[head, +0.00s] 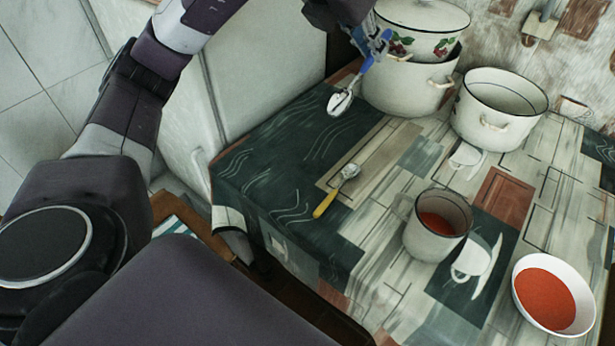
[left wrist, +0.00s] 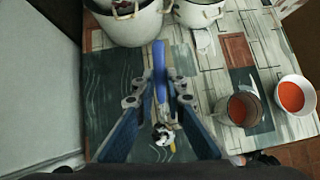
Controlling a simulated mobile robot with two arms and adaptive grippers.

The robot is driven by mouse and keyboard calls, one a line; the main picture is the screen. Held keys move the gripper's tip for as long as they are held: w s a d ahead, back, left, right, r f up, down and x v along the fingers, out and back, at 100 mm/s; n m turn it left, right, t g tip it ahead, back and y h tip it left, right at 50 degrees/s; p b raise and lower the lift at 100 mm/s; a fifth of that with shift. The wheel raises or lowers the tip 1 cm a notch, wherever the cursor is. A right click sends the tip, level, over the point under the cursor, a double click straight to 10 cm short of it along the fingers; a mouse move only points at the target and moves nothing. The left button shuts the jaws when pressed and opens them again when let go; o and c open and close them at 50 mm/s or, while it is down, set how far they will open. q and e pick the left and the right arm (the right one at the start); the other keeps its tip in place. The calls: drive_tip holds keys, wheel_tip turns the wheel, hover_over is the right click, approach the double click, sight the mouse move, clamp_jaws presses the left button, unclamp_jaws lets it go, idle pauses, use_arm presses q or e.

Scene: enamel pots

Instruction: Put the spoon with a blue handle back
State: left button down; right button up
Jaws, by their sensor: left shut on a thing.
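The spoon with a blue handle (head: 341,101) hangs tilted from my left gripper (head: 372,42), its metal bowl pointing down toward the left in the head view. My left gripper is shut on its blue handle, above the far left part of the table and close in front of the stacked pots. In the left wrist view, the blue handle (left wrist: 160,72) stands between the two fingers (left wrist: 158,97), with the bowl (left wrist: 162,134) nearer the camera. A second spoon with a yellow handle (head: 335,192) lies on the table. My right gripper is not in view.
A cherry-patterned pot (head: 425,42) sits on a larger white pot (head: 403,88). An open white pot (head: 500,135) stands to their right. A mug (head: 431,243) and a bowl (head: 524,308), both with red contents, stand nearer.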

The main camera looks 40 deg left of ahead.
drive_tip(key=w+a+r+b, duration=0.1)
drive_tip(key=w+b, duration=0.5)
use_arm(q)
drive_tip(key=a+f+m+h+b, duration=0.1)
drive_tip(key=a+f+b, duration=0.1)
drive_tip(key=f, duration=0.9)
drive_tip(key=w+a+f+m+h+b, duration=0.1)
drive_tip(key=a+f+m+b, duration=0.1)
drive_tip(key=f, duration=0.9)
drive_tip(key=shift+a+g+b, duration=0.25)
drive_tip(key=shift+g+b, duration=0.05)
drive_tip(key=shift+b, duration=0.2)
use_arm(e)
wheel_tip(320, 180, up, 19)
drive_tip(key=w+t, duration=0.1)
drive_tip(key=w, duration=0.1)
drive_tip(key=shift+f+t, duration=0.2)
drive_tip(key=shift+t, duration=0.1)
use_arm(q)
drive_tip(key=c, duration=2.4)
unclamp_jaws()
drive_tip(key=shift+f, duration=0.15)
drive_tip(key=o, duration=0.4)
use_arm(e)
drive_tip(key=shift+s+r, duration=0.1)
